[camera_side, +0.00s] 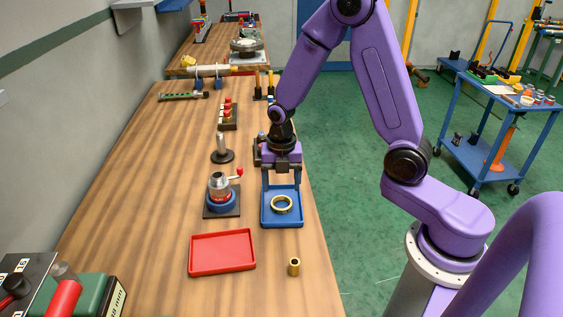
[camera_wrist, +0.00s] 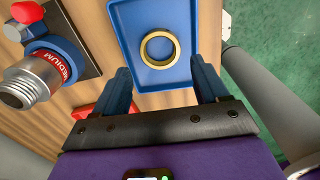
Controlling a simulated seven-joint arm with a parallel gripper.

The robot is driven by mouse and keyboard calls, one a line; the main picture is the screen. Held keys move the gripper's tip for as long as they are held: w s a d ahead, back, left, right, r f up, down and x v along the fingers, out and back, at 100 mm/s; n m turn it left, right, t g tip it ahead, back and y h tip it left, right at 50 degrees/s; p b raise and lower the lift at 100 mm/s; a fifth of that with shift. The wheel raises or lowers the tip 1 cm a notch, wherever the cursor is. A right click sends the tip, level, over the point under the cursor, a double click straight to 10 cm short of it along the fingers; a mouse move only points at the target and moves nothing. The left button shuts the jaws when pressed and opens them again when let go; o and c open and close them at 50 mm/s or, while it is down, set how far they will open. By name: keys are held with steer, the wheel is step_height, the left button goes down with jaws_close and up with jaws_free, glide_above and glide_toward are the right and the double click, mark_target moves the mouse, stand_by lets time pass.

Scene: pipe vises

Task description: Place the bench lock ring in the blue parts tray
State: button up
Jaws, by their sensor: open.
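A brass-coloured ring (camera_side: 281,204) lies flat in the blue parts tray (camera_side: 268,222). It also shows in the wrist view as a ring (camera_wrist: 160,48) inside the blue tray (camera_wrist: 122,22), apart from the tray's walls. My gripper (camera_side: 282,186) is above the back part of the tray, fingers pointing down. In the wrist view my gripper (camera_wrist: 163,82) has its two blue fingers wide apart, with nothing between them. The ring lies beyond the fingertips and is not touched.
A vise with a red-handled lever (camera_side: 221,192) stands left of the blue tray. An empty red tray (camera_side: 222,251) and a small brass cylinder (camera_side: 294,266) are nearer the camera. A post on a black base (camera_side: 222,151) stands farther back. The bench's right edge is close to the blue tray.

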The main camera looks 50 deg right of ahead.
step_height(320, 180, up, 7)
steer(key=shift+f, duration=0.15)
steer(key=s+a+r+m, duration=0.1)
steer(key=s+r+m, duration=0.2)
steer(key=s+m, duration=0.4)
steer(key=s+a+r+m, duration=0.2)
steer(key=s+m, duration=0.4)
steer(key=s, duration=1.1)
steer(key=shift+a+r+m, duration=0.3)
steer(key=shift+r+m, duration=0.1)
steer(key=shift+r, duration=0.05)
